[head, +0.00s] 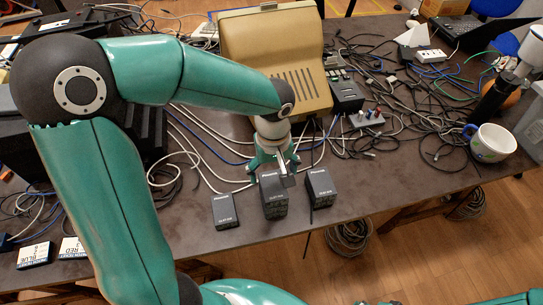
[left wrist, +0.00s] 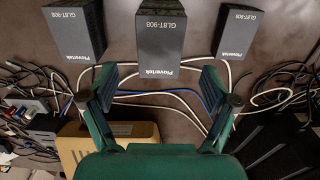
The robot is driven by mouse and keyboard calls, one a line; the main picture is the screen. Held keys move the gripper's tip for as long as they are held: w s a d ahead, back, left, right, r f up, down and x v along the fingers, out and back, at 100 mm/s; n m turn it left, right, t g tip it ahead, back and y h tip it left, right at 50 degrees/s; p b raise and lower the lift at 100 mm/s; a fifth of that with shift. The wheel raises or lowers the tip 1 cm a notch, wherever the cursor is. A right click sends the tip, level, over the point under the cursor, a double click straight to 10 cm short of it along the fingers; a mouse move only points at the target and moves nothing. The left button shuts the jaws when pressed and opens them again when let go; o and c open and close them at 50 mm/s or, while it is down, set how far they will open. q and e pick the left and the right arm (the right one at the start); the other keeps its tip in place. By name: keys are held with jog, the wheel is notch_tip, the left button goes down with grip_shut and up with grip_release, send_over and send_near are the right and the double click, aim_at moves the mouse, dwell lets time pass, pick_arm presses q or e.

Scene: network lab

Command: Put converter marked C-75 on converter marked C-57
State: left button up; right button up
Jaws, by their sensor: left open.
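In the left wrist view, turned around, the middle one (left wrist: 172,35) shows between two others (left wrist: 75,28) (left wrist: 238,32).
A beige case (head: 275,60) stands behind my left gripper. Tangled cables (head: 400,110) cover the right of the table, with a cup (head: 491,143) near the right edge. Small boxes labelled BLUE (head: 35,255) and RED (head: 72,248) lie at front left. Some bare tabletop (head: 390,185) lies right of the converters.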

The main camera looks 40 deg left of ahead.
aim_at(272, 186)
pick_arm(q)
notch_tip(272, 186, up, 5)
jog(key=shift+r, duration=0.15)
jog(key=shift+s+a, duration=0.1)
dwell(0.5)
